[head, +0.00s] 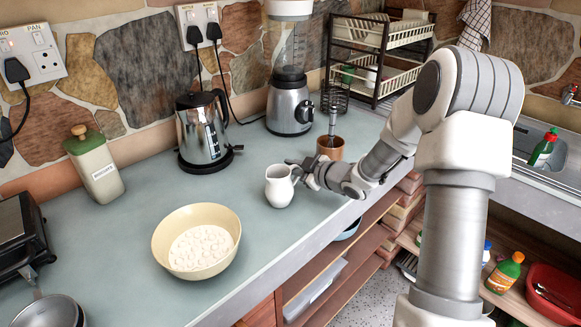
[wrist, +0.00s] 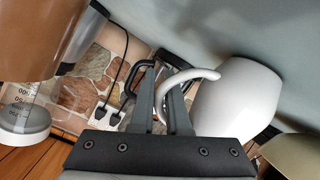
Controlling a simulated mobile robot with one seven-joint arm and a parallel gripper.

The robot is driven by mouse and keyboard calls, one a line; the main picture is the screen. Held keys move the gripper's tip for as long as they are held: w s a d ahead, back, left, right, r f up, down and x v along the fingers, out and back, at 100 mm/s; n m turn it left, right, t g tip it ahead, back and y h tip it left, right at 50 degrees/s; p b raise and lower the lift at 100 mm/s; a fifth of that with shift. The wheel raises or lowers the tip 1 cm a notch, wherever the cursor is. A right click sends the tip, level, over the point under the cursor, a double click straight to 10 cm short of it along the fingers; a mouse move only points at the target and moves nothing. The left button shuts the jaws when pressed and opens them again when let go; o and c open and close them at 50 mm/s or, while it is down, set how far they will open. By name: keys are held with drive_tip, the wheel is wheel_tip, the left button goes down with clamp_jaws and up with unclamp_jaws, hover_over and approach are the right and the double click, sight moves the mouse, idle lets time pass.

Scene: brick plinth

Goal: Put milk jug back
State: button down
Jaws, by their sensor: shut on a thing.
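The milk jug (head: 279,188) is small and white and stands upright at the middle of the grey-green counter, between the bowl and the brown pot. I cannot tell whether its base touches the counter or is just above it. My gripper (head: 298,172) reaches in from the right and is shut on the jug's handle. In the wrist view the jug's body (wrist: 236,105) is at the right, and its curved handle passes between the fingers of my gripper (wrist: 164,92).
A cream bowl (head: 164,246) with white contents stands at front left. A brown pot (head: 330,149) with utensils is close behind my gripper. A kettle (head: 201,135), blender (head: 290,105), biscuit jar (head: 97,172) and dish rack (head: 352,62) line the back. The counter between jug and kettle is clear.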

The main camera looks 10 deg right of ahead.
drive_tip(key=shift+f, duration=0.15)
drive_tip(key=c, duration=0.9)
unclamp_jaws()
drive_tip(key=shift+s+d+r, duration=0.15)
drive_tip(key=shift+r, duration=0.1)
drive_tip(key=p+v, duration=0.1)
drive_tip(key=v, duration=1)
drive_tip(key=shift+s, duration=0.3)
drive_tip(key=shift+d+r, duration=0.15)
